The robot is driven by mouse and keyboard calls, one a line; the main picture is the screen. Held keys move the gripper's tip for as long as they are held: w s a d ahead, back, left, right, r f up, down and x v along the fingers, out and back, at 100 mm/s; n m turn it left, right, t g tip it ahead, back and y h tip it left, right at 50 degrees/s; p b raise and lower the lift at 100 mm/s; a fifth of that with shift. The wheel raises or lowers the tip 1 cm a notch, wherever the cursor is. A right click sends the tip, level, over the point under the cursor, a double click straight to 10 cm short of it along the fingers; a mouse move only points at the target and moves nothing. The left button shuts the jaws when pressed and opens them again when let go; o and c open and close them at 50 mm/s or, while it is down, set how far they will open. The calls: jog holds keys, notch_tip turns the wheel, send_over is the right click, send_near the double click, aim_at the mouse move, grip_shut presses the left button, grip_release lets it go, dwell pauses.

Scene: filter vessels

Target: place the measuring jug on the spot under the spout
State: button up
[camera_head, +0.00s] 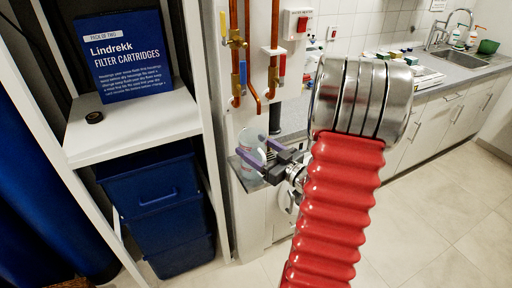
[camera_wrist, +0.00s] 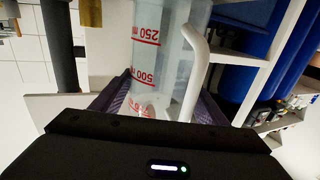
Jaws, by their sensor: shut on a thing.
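The measuring jug (camera_head: 247,158) is clear, with red marks and a pale handle. In the wrist view the jug (camera_wrist: 172,50) fills the middle, between the purple finger pads of my gripper (camera_wrist: 160,100). Its 250 ml and 500 ml marks face the camera, with the handle on the right. In the head view my gripper (camera_head: 262,148) is shut on it, at the small ledge (camera_head: 246,184) below the pipes. I cannot tell whether its base touches the ledge. A dark vertical pipe (camera_head: 275,120) beside it may be the spout. The spot is not distinguishable.
A white shelf (camera_head: 130,132) at left holds a blue filter cartridge box (camera_head: 124,58) and a small dark ring (camera_head: 94,117). Blue bins (camera_head: 155,190) stand below. Copper pipes (camera_head: 273,50) with valves run down the wall. My red arm hides part of the counter.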

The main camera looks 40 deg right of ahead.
jog(key=o, duration=1.2)
jog(key=shift+f, duration=0.1)
jog(key=shift+c, duration=0.2)
jog(key=s, duration=1.2)
jog(key=shift+d, duration=0.15)
